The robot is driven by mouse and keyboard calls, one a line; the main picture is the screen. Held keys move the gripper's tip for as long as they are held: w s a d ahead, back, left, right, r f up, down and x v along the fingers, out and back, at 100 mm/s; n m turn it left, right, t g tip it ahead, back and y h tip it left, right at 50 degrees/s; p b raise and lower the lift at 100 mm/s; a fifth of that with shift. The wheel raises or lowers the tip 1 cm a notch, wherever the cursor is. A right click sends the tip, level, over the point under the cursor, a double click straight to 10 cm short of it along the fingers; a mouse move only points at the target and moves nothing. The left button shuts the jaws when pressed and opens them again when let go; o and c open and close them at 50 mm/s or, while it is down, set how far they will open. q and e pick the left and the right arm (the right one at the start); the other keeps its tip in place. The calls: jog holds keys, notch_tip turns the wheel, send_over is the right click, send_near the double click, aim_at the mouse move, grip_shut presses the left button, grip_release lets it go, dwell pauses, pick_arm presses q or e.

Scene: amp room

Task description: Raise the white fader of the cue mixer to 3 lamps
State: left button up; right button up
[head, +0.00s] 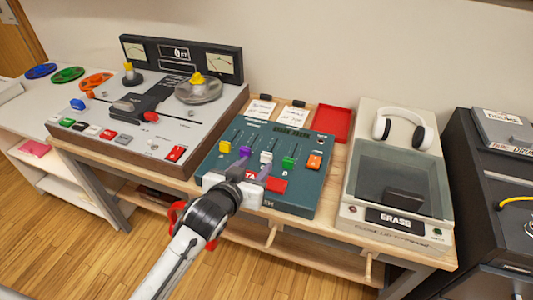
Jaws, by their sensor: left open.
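The cue mixer (223,168) is a teal box on the wooden table, with a row of coloured fader caps. Its white fader (266,157) is in the middle of the row, between a purple fader (245,151) and a green fader (288,163). My left gripper (255,168) is open over the front of the mixer, its fingers just in front of the purple and white caps. I cannot tell whether a finger touches a cap. The gripper hides part of the front panel. Lit lamps cannot be made out. My right gripper is out of view.
A yellow fader (225,147) and an orange cap (314,161) are at the row's ends. A red button (276,185) sits beside the gripper. A tape machine (165,115) stands left; a grey eraser unit (398,185) with white headphones (403,127) stands right. A red tray (333,123) lies behind.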

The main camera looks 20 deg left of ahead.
aim_at(266, 155)
pick_arm(q)
jog(key=x, duration=1)
jog(key=shift+s+b, duration=0.1)
jog(key=shift+b, duration=0.3)
grip_shut()
